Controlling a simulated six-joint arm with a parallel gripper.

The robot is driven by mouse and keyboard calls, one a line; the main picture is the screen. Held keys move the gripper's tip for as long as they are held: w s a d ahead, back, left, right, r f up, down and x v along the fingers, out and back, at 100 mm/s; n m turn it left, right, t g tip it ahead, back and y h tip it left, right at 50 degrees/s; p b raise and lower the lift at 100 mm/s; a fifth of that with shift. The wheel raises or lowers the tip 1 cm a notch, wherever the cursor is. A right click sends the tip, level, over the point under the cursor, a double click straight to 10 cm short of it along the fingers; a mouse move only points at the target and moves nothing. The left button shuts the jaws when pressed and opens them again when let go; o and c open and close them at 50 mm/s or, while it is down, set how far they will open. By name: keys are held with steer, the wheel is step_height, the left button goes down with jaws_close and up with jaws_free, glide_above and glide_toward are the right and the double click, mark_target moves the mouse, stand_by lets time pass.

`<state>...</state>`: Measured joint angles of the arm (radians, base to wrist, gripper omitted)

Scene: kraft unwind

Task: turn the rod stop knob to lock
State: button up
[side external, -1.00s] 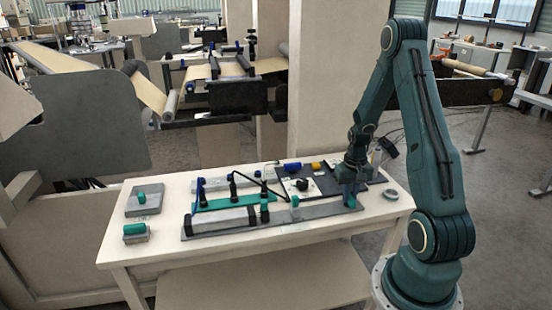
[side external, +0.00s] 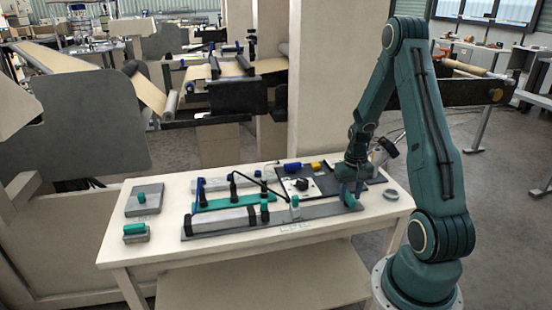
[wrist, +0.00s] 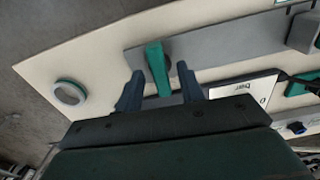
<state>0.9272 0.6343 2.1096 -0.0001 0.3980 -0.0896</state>
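The rod stop knob (wrist: 157,66) is a teal bar-shaped handle at the end of a long grey base plate (wrist: 228,40). In the side view the knob (side external: 350,200) shows at the plate's right end, partly covered by my gripper. My gripper (wrist: 159,72) has its two blue fingers apart, one on each side of the lower part of the handle, with visible gaps. In the side view my gripper (side external: 351,188) points down at the knob. Its exact height over the plate is hard to tell.
A small grey ring with a green edge (wrist: 70,92) lies on the white table (wrist: 100,60) near its corner; it also shows in the side view (side external: 391,194). A white label plate (wrist: 245,88) and a black tray (side external: 320,181) lie close by. The table's front right is bare.

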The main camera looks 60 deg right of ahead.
mark_target(349, 196)
step_height(349, 196, up, 13)
steer(key=shift+r, duration=0.2)
stand_by(0.5)
steer(key=shift+w+a, duration=0.1)
steer(key=w+a+r+n+t+h, duration=0.1)
steer(key=w+a+r+n, duration=0.1)
steer(key=a+r, duration=0.5)
steer(key=w+a+r+n+t, duration=0.15)
steer(key=a+r, duration=0.25)
steer(key=a, duration=0.5)
steer(key=s+a+r+n+t, duration=0.1)
steer(key=s+a+r+n, duration=0.1)
steer(key=a, duration=0.5)
steer(key=s+a+r+n+t+y, duration=0.1)
steer(key=s+a+r+n+t, duration=0.1)
steer(key=s+a+n, duration=0.2)
steer(key=s+a, duration=0.3)
steer(key=a, duration=0.1)
